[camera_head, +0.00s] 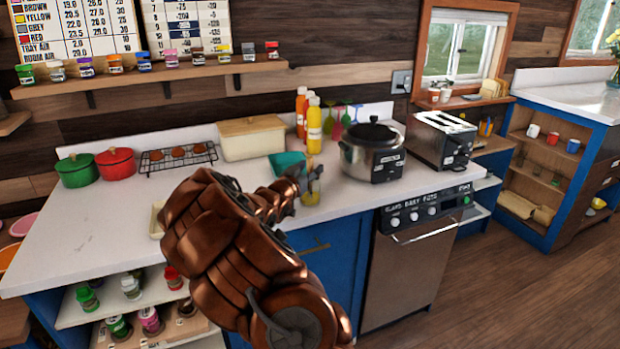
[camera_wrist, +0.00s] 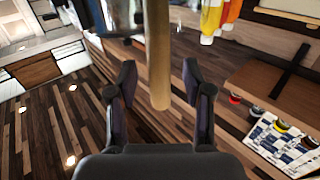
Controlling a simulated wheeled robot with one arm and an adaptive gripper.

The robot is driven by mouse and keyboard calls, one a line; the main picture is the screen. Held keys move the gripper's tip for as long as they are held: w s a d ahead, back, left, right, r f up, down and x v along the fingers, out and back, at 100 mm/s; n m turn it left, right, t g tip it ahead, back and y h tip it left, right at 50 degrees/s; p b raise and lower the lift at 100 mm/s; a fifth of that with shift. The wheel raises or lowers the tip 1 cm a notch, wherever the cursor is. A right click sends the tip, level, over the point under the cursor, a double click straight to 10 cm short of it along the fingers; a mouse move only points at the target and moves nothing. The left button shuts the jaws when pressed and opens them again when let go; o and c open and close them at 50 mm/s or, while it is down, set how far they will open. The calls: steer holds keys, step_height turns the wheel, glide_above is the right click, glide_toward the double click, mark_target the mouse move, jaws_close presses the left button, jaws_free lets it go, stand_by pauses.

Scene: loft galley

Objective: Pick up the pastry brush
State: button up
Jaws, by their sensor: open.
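A pale wooden handle (camera_wrist: 158,60), likely the pastry brush's, runs down from the top of the wrist view. Its rounded free end lies between the two fingers of my gripper (camera_wrist: 160,85). The fingers are apart, with a visible gap on each side of the handle. The brush's other end is out of view. In the head view my gripper (camera_head: 296,186) is over the front part of the white counter (camera_head: 110,222). My own arm hides part of the counter there, and I cannot make out the brush clearly.
A steel pressure cooker (camera_head: 372,150) and a toaster (camera_head: 443,138) stand right of my gripper. Red (camera_head: 116,164) and green (camera_head: 77,170) pots stand left. The left front counter is clear.

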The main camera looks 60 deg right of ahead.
steer(key=shift+d, duration=0.25)
steer(key=shift+c, duration=0.4)
jaws_close()
steer(key=shift+r, duration=0.1)
